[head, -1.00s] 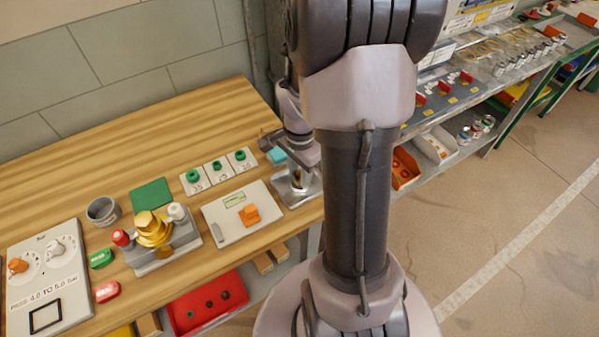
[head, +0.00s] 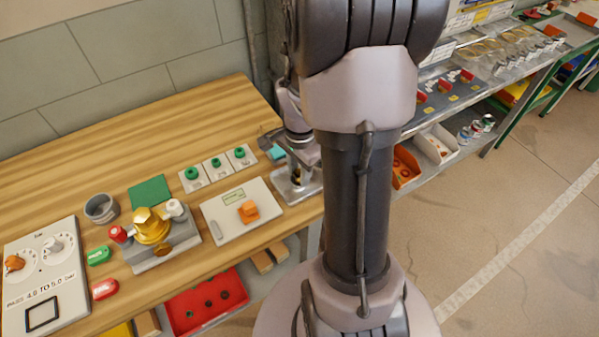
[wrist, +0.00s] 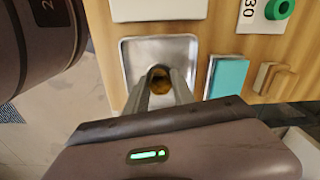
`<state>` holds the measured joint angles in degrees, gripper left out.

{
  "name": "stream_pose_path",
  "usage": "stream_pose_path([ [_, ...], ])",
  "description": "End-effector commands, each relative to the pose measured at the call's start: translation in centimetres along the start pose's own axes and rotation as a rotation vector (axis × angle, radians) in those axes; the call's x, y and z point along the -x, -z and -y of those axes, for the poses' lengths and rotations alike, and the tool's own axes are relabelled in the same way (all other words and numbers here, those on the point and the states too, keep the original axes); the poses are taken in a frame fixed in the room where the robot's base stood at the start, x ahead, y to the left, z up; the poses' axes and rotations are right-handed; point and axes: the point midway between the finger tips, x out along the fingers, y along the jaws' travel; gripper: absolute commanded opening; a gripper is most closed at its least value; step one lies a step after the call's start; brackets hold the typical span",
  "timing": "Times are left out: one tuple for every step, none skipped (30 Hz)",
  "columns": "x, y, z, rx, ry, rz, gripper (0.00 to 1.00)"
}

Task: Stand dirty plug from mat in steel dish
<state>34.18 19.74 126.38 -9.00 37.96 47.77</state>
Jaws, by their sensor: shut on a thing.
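The steel dish (head: 308,190) is a shallow square tray at the right end of the wooden bench; it fills the middle of the wrist view (wrist: 190,46). My gripper (wrist: 161,86) points down into the dish, its two fingers shut on a dark brassy plug (wrist: 160,76). The plug's round top shows between the fingertips, over the dish floor. Whether its base touches the floor is hidden. In the head view the plug is small and dark under the gripper. The green mat (head: 150,192) lies bare on the bench behind the brass valve.
The brass valve (head: 152,228) stands on a grey block at mid-bench. A white plate with an orange knob (head: 248,211) lies left of the dish. A teal block (wrist: 228,78) sits close to the dish's right in the wrist view. A grey cup (head: 101,209) stands left of the mat.

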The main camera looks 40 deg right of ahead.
Motion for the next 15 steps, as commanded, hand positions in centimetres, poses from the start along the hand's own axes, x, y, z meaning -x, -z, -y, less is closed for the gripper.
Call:
stream_pose_path([
  [-0.57, -0.22, -0.38, 0.001, -0.011, 0.006, 0.00],
  [-0.58, -0.24, -0.40, 0.001, -0.012, 0.007, 0.00],
  [-0.62, -0.25, -0.43, 0.001, -0.013, 0.007, 0.00],
  [-0.65, -0.27, -0.45, 0.001, -0.013, 0.008, 0.00],
  [-0.68, -0.28, -0.48, 0.001, -0.014, 0.008, 0.00],
  [-0.72, -0.29, -0.50, 0.001, -0.015, 0.009, 0.00],
  [-0.75, -0.31, -0.53, 0.001, -0.015, 0.009, 0.00],
  [-0.78, -0.32, -0.55, 0.001, -0.016, 0.009, 0.00],
  [-0.82, -0.34, -0.58, 0.002, -0.017, 0.010, 0.00],
  [-0.86, -0.34, -0.59, 0.002, -0.017, 0.010, 0.00],
  [-0.90, -0.35, -0.59, 0.002, -0.017, 0.010, 0.00],
  [-0.98, -0.35, -0.60, 0.002, -0.017, 0.010, 0.00],
  [-1.06, -0.35, -0.60, 0.002, -0.017, 0.010, 0.00],
  [-1.14, -0.35, -0.60, 0.002, -0.017, 0.010, 0.00],
  [-1.28, -0.35, -0.60, 0.002, -0.017, 0.010, 0.00],
])
